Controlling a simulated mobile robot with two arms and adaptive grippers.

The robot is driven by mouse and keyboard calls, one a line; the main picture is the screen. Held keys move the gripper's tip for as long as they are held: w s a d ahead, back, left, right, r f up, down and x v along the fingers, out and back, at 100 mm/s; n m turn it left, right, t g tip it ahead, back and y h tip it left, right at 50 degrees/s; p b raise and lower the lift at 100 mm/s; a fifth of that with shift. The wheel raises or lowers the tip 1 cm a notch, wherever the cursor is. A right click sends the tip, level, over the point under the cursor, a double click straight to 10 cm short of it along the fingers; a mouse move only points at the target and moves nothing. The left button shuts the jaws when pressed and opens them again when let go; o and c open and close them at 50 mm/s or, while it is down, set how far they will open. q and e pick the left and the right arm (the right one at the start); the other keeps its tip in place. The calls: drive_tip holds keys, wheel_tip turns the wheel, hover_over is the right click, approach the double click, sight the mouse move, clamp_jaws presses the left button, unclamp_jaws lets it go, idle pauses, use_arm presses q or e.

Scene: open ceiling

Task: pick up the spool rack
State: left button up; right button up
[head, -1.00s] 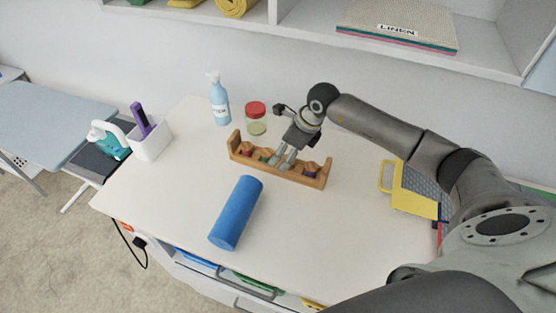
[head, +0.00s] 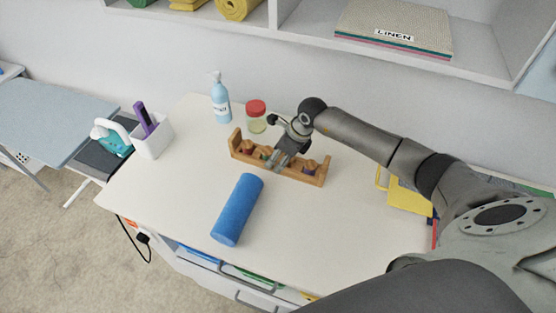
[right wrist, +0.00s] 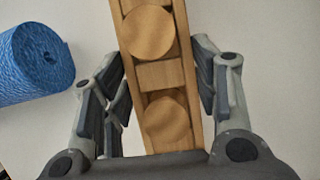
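The spool rack (head: 303,177), a long wooden holder with raised ends and several coloured spools, stands on the white table. It also shows in the right wrist view (right wrist: 160,76), running between my fingers, with round wooden spool tops in it. My right gripper (head: 276,160) is down at the middle of the rack. In the right wrist view the right gripper (right wrist: 162,80) is open, one finger on each side of the rack; contact with its sides is not clear. My left gripper is not in view.
A white holder (head: 153,138) is at the left, a yellow item (head: 408,197) at the right. The table's front left is clear.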

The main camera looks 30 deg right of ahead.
drive_tip(key=shift+w, duration=0.1)
drive_tip(key=c, duration=0.4)
drive_tip(key=shift+r, duration=0.2)
